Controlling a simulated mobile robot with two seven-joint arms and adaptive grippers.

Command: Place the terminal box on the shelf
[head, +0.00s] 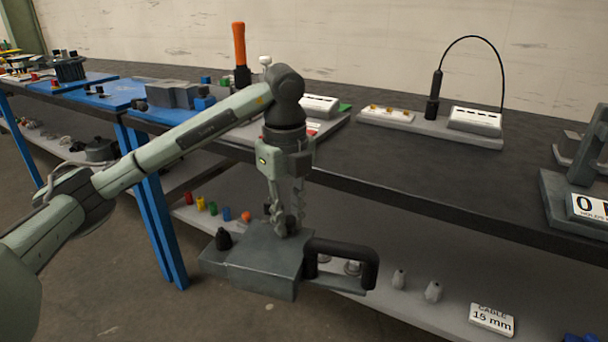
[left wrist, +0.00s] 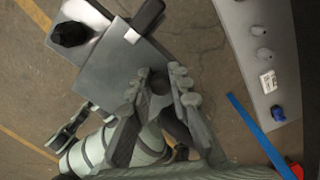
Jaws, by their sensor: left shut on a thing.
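The terminal box (head: 252,262) is a grey block with a black knob on its left and a black handle (head: 345,252) at its right. My left gripper (head: 285,222) is shut on a part at its top and holds it above the floor, in front of the workbench. The left wrist view shows the box (left wrist: 112,72) beyond the fingers (left wrist: 160,88); the part between the fingertips is mostly hidden. The grey lower shelf (head: 455,298) runs under the black tabletop, behind and right of the box. My right gripper is not seen in the head view.
The shelf carries small coloured pieces (head: 212,208) at left, pale fittings (head: 432,291) and a "CABLE 15 mm" label (head: 491,319). The tabletop edge (head: 440,212) overhangs it. A blue table leg (head: 160,220) stands left of the box. Shelf room shows between fittings and label.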

